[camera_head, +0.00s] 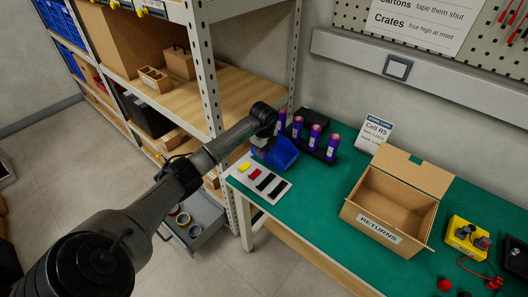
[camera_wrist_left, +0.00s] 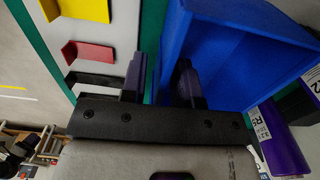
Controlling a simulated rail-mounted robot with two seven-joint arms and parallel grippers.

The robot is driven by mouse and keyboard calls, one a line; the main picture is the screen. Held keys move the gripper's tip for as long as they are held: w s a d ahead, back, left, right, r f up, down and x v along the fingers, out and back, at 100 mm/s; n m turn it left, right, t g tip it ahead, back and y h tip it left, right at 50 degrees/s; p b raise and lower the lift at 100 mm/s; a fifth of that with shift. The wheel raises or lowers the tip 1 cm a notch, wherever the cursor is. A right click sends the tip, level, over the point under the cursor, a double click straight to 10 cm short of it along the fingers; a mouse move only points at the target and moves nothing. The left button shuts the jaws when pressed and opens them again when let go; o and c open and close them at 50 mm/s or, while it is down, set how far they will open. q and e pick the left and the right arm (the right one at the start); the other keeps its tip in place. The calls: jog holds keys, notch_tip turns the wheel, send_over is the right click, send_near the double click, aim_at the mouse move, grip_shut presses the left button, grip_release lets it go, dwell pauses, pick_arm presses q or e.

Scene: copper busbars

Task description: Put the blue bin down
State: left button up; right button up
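The blue bin (camera_head: 280,153) is at the left part of the green bench, just right of a white board with coloured pieces. My left gripper (camera_head: 266,136) is over its near-left side, and the arm hides part of the bin. In the left wrist view the bin (camera_wrist_left: 240,55) fills the upper right. The fingers of my left gripper (camera_wrist_left: 162,85) stand on either side of one bin wall, one inside and one outside, and appear shut on it. Whether the bin's base touches the bench is hidden. My right gripper is not in view.
The white board (camera_head: 245,188) carries yellow, red and black pieces. Several purple cells (camera_head: 314,138) stand close behind and right of the bin. An open cardboard returns box (camera_head: 390,205) is further right. Green bench top (camera_head: 310,205) between bin and box is clear.

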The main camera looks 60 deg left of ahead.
pick_arm(q)
notch_tip(320, 180, up, 12)
jog(key=p, duration=0.3)
jog(key=shift+f, duration=0.2)
jog(key=shift+f, duration=0.1)
